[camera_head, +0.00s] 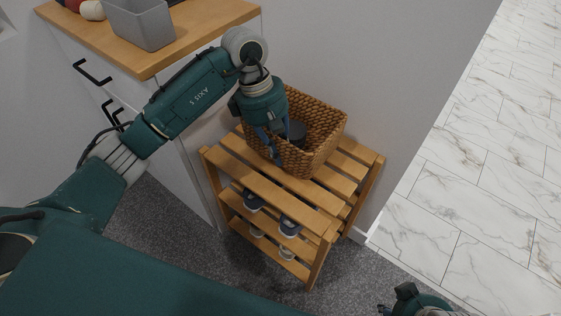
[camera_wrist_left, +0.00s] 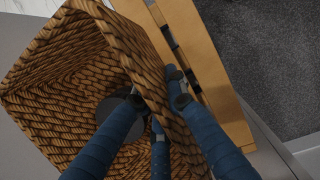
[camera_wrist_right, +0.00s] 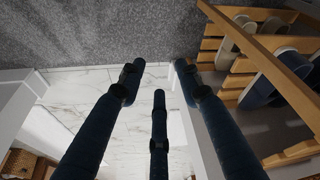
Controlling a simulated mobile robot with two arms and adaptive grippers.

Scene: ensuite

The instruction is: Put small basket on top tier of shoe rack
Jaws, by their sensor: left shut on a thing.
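The small basket (camera_head: 322,121) is brown and woven, and sits on or just over the slatted top tier of the wooden shoe rack (camera_head: 230,167). I cannot tell whether its base touches the slats. My left gripper (camera_head: 278,147) is shut on the basket's near wall, with fingers on both sides of it. In the left wrist view the basket (camera_wrist_left: 60,90) fills the left side, and the rack's edge (camera_wrist_left: 225,85) runs beside it. A dark round thing (camera_wrist_left: 118,108) shows inside the basket. My right gripper (camera_wrist_right: 155,75) is open and empty, away from the rack.
Shoes (camera_head: 289,227) stand on the rack's lower tiers. A white cabinet with a wooden top (camera_head: 110,45) stands left of the rack, with a grey bin (camera_head: 140,25) on it. A wall is behind the rack. Grey carpet (camera_head: 170,240) lies in front, marble tiles (camera_head: 460,190) to the right.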

